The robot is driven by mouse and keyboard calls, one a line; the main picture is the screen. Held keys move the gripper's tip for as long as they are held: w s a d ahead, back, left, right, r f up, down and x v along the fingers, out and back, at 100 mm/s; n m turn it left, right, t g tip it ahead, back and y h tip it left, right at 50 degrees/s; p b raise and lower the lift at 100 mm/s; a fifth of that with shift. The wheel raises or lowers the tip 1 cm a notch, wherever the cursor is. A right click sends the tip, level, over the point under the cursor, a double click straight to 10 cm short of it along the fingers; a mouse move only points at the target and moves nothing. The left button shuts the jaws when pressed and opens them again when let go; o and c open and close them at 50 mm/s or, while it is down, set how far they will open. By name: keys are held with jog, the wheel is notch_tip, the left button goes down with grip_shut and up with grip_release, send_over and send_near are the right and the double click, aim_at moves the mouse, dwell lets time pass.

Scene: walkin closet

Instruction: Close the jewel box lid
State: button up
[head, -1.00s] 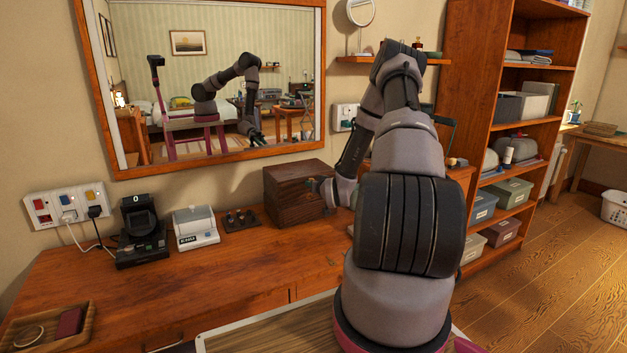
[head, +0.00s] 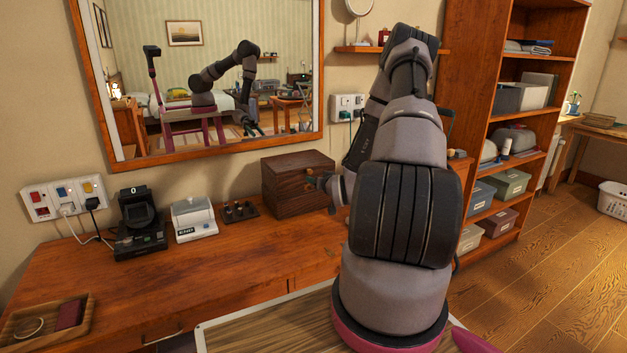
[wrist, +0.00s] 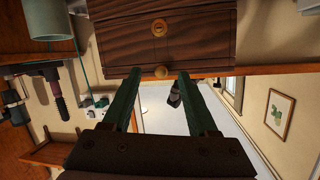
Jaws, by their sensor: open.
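The jewel box (head: 290,188) is a dark brown wooden box on the dresser below the mirror. Its top looks level in the head view, with no clear gap at the lid seam. My arm partly hides the gripper in the head view.
A small rack (head: 239,211), a white device (head: 193,218) and a black device (head: 139,220) stand left of the box. A wooden tray (head: 45,320) lies at the front left. The mirror (head: 200,90) is behind. The dresser top in front of the box is clear.

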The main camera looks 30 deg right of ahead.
jog(key=shift+v, duration=2.35)
jog(key=shift+r, duration=0.1)
jog(key=s+a+r+g, duration=0.3)
jog(key=a+r, duration=0.1)
jog(key=r, duration=0.7)
jog(key=s+a+r+g, duration=0.2)
jog(key=a+r, duration=0.2)
jog(key=r, duration=0.8)
jog(key=s+a+r+g+y, duration=0.1)
jog(key=s+a+r, duration=0.3)
jog(key=s, duration=0.4)
jog(key=s+a+r+g+y, duration=0.1)
jog(key=s+a+r, duration=0.3)
jog(key=s, duration=0.4)
jog(key=s+a+r+y, duration=0.1)
jog(key=s+a+r, duration=0.3)
jog(key=s, duration=0.5)
jog(key=shift+a+r+m+g+y, duration=0.35)
jog(key=shift+a+m+g+y, duration=0.05)
